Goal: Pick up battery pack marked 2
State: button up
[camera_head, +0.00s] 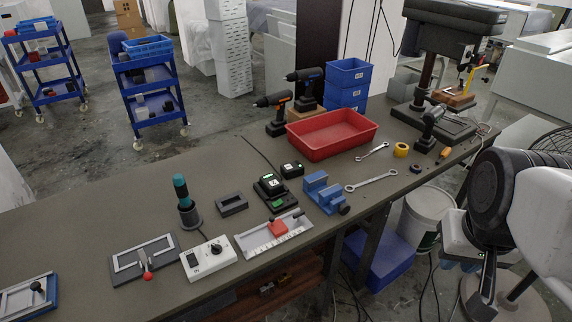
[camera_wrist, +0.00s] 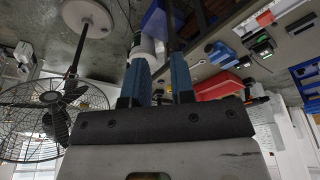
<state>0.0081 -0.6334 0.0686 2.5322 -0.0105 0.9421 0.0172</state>
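A black battery pack (camera_head: 292,169) with a small light mark on top stands on the grey bench. Just left of it, a black unit with green parts (camera_head: 270,187) looks like a charger with a pack on it. The numbers are too small to read, so I cannot tell which is marked 2. My gripper (camera_wrist: 160,72) has its two blue fingers apart, with nothing between them. It is off the right end of the bench, far from the packs. In the head view only part of it shows.
A red tray (camera_head: 332,134), a blue vise (camera_head: 325,192), a grey holder (camera_head: 232,205) and a red-handled fixture (camera_head: 273,236) surround the packs. Wrenches (camera_head: 371,181), drills (camera_head: 305,88) and a drill press (camera_head: 440,60) are farther right and back. A fan (camera_wrist: 45,120) stands near my gripper.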

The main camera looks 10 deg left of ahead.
aim_at(270, 180)
jog(key=o, duration=1.4)
jog(key=shift+w, duration=0.1)
